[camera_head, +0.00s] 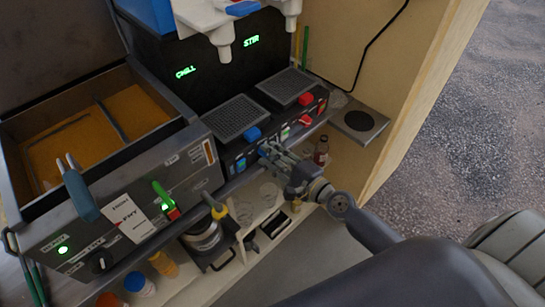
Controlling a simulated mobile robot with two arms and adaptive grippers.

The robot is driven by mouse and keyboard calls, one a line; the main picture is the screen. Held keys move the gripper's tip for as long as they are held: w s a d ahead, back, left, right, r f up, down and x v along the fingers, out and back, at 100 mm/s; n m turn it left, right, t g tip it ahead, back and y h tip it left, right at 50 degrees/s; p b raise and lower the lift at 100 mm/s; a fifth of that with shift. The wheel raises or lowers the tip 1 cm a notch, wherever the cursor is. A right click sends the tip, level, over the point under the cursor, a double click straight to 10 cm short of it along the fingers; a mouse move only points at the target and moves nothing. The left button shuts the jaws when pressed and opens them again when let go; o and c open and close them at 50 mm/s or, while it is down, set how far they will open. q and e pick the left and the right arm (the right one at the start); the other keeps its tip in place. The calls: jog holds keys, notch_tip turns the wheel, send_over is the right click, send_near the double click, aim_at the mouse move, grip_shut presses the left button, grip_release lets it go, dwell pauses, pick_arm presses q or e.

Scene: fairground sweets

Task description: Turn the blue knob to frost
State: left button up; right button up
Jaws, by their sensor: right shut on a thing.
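The slush machine's dark front panel (226,156) is in the middle of the head view, below two grilled drip trays. My right gripper (264,151) reaches the left half of this panel from the lower right. It is shut, with its fingers at the spot of the blue knob, below the blue tab (253,134). The fingers and the small size hide most of the knob, so I cannot read its setting. Green letters CHILL (186,72) and STIR (251,41) glow on the machine. My left gripper is out of view.
A red knob (306,118) is on the panel's right half. The fryer (185,182) with tongs and a green switch stands at the left. A small bottle (321,151) stands just right of my gripper. Jars and cups fill the lower shelf. A wooden wall (415,85) bounds the right.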

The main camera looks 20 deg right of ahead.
jog(key=m+y+b, duration=0.1)
jog(key=m, duration=0.4)
jog(key=shift+d+m, duration=0.1)
jog(key=shift+m, duration=0.2)
dwell(0.4)
jog(key=o, duration=1.1)
jog(key=v, duration=1.2)
jog(key=shift+w, duration=0.1)
